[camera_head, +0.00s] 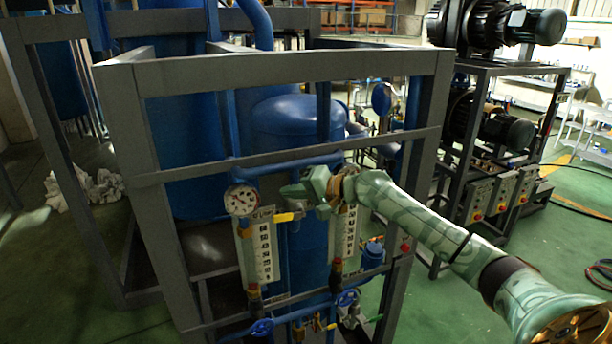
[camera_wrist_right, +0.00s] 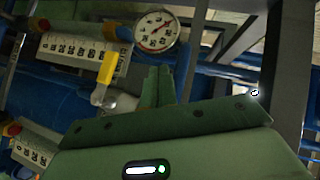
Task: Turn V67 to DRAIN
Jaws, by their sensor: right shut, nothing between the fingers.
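My right gripper (camera_head: 291,190) is shut and empty in front of the blue piping, just above a yellow valve handle (camera_head: 284,217). In the right wrist view its closed green fingers (camera_wrist_right: 158,86) point up, apart from the same yellow handle (camera_wrist_right: 108,68) to their left. That handle sits beside a round pressure gauge (camera_head: 241,200), which also shows in the wrist view (camera_wrist_right: 157,30). I cannot read any tag saying V67 or DRAIN, so I cannot tell which valve it is. My left gripper is out of view.
Two white level scales (camera_head: 263,252) flank the blue vessel. A grey frame bar (camera_head: 290,158) crosses above my gripper.

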